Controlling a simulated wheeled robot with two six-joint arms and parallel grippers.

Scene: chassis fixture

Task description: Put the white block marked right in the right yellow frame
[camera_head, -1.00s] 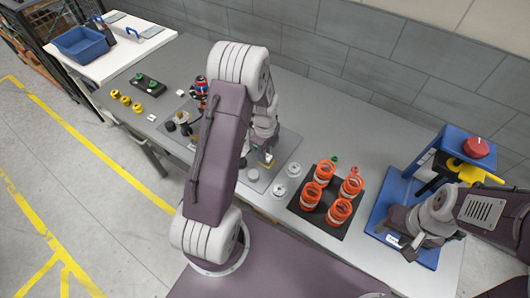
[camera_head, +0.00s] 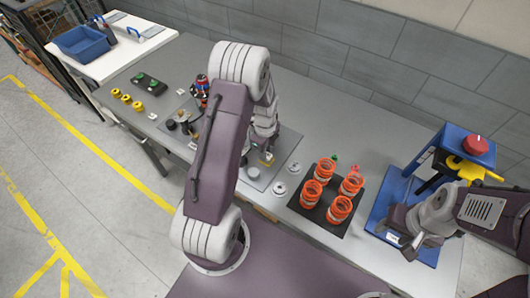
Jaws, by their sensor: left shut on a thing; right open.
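My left gripper (camera_head: 266,154) points down over the right part of the grey plate (camera_head: 287,145) in the middle of the table. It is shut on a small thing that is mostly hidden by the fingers. A small yellow patch (camera_head: 267,160) shows at its fingertips, and I cannot tell whether it is a yellow frame. Markings are too small to read. A small white piece (camera_head: 152,117) lies on the table at left, and another (camera_head: 295,167) lies right of the plate. My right gripper (camera_head: 410,249) is open and empty over the front of the blue stand.
A black tray (camera_head: 330,222) with several orange-and-white cylinders stands right of the plate. The blue stand (camera_head: 382,205) carries a red knob (camera_head: 475,146). Several yellow pieces (camera_head: 126,100) and a black box (camera_head: 148,85) are at left. My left arm hides part of the plate.

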